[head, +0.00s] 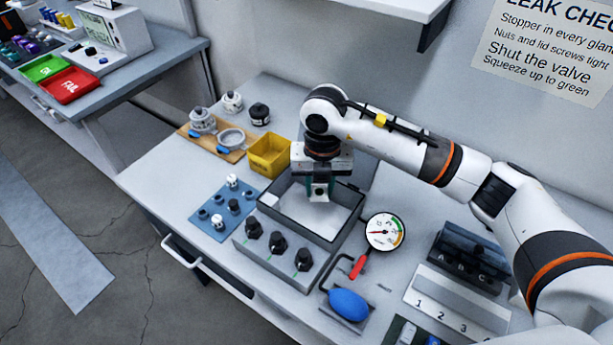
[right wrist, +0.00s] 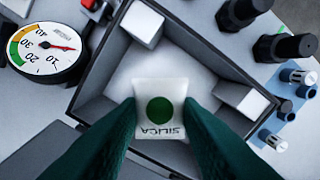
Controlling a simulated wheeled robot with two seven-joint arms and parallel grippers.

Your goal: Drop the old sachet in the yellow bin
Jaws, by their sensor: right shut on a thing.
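My right gripper (head: 318,194) is over the open grey box (head: 345,225) in the middle of the table. In the right wrist view its two green fingers (right wrist: 160,120) are shut on a white sachet (right wrist: 145,118) with a green dot and the word SILICA. The sachet is in or just above the box; I cannot tell whether it touches the floor. The yellow bin (head: 270,158) stands just left of the box, behind it, with its top open. My left gripper is not in view.
A pressure gauge (head: 385,231), a red-handled valve (head: 358,266) and a blue bulb (head: 348,304) are right of the box. Black glands (head: 276,243) line its front. A blue mat (head: 222,210) with small parts and a wooden board (head: 215,145) lie left. A shelf (head: 380,8) hangs above.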

